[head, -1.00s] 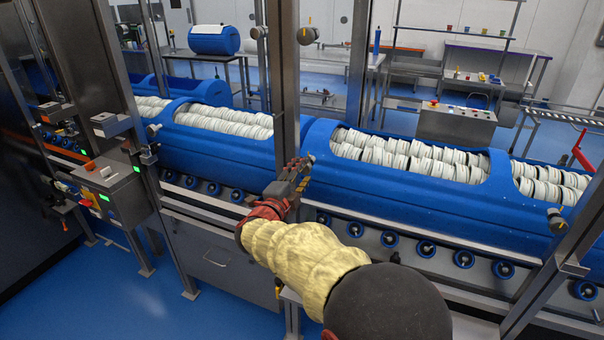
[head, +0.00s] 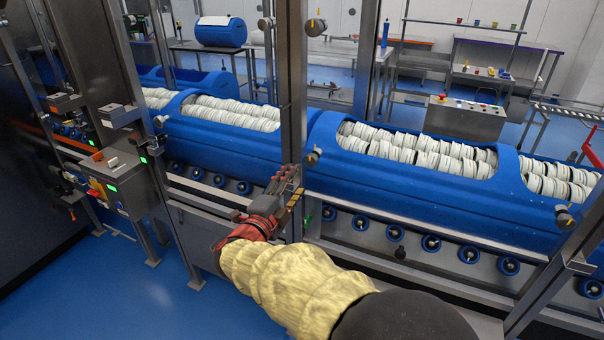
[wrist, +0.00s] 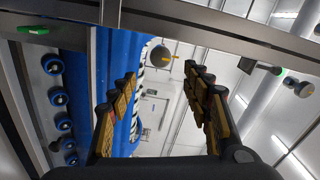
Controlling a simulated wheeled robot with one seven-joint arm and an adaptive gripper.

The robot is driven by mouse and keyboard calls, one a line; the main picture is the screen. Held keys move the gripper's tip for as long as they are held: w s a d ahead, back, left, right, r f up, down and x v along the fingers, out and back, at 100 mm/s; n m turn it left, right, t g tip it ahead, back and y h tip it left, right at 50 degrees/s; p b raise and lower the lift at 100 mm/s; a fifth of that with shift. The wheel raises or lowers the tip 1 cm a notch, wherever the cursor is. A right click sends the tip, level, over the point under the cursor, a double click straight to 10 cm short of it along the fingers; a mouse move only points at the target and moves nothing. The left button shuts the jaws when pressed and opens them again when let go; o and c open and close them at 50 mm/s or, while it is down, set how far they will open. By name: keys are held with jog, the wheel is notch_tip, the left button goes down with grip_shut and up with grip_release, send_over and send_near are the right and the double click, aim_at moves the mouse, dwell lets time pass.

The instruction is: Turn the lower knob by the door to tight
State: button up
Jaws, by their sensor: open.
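The lower knob (head: 313,156) is a round grey-brown knob on the steel door post (head: 292,90). In the wrist view the knob (wrist: 163,52) shows ahead, between the lines of the two fingers and beyond their tips. My gripper (head: 287,178) is open and empty, just left of and below the knob in the head view. In the wrist view its fingers (wrist: 165,80) stand wide apart, with the knob apart from both. The upper knob (head: 317,25) sits higher on the same post. Any tight mark is too small to see.
Blue tubs (head: 420,200) full of white discs stand on rollers behind the post. A green handle (head: 328,213) is low beside the post. A control box (head: 120,180) stands at left. The blue floor (head: 150,305) is clear at lower left.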

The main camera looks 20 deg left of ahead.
jog(key=shift+s+a, duration=0.1)
jog(key=shift+s, duration=1.2)
